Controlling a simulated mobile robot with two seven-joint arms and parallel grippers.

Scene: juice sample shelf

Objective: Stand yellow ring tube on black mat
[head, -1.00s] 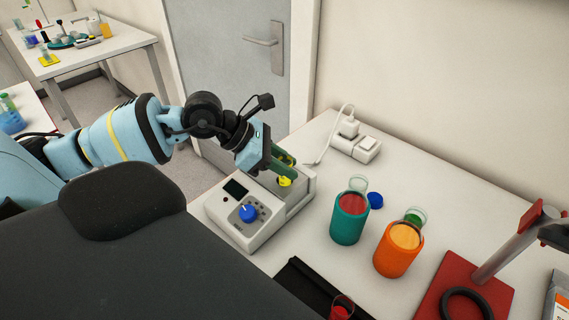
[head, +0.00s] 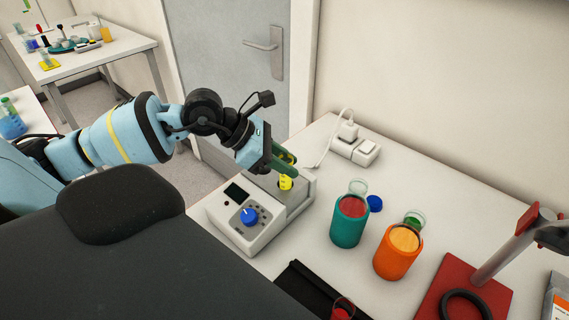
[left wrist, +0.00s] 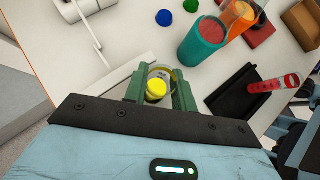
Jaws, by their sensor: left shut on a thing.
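My left gripper (head: 284,168) is shut on the yellow ring tube (head: 286,184), over the back part of a white device with a blue knob. In the left wrist view the tube's yellow part and a clear round rim (left wrist: 165,72) show between the green fingers. The fingers hide much of the tube, and I cannot tell whether its lower end touches the device. The black mat (head: 298,284) lies at the front edge of the table, and also shows in the left wrist view (left wrist: 228,100). A tube with red contents (head: 342,309) is at the mat. My right gripper is not in view.
The white device (head: 240,228) stands left of the mat. A teal-sleeved bottle (head: 349,226) and an orange-sleeved bottle (head: 393,262) stand right of it, near a blue cap (head: 375,203). A red-based stand (head: 435,294) is farther right. A power strip (head: 357,150) lies behind.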

